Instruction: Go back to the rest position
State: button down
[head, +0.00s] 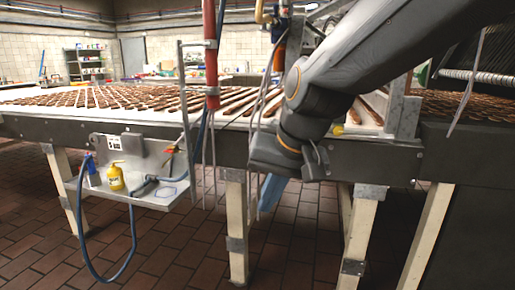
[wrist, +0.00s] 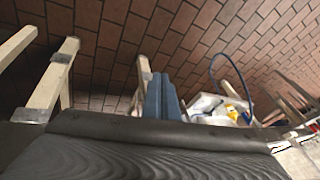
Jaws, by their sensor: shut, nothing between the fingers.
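My gripper (head: 270,193) hangs in front of the side of the conveyor table, below its top edge. Only a blue finger part shows beneath my dark arm in the head view. In the wrist view, the two blue fingers of my gripper (wrist: 161,88) lie side by side, shut, with nothing between them. The conveyor table (head: 75,127) carries rows of brown sandwich biscuits (head: 130,97). My arm hides part of the table and its biscuits.
A metal side tray (head: 168,199) holds a yellow bottle (head: 115,178) and a blue bottle (head: 93,172). A blue hose (head: 85,250) loops below it. Pale table legs (head: 237,235) stand on the brown tile floor (head: 150,255). Red upright pipe (head: 211,50) and cables are close left of my arm.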

jog(key=s+d+f+n+g+h+b, duration=0.2)
jog(key=s+d+f+n+g+h, duration=0.15)
jog(key=s+d+f, duration=0.7)
jog(key=s+d+r+m+p, duration=0.2)
jog(key=d+r+p, duration=0.4)
jog(key=p, duration=1.1)
notch_tip(320, 180, up, 2)
jog(key=shift+d+r+m, duration=0.25)
jog(key=shift+d+m, duration=0.15)
jog(key=shift+m, duration=0.35)
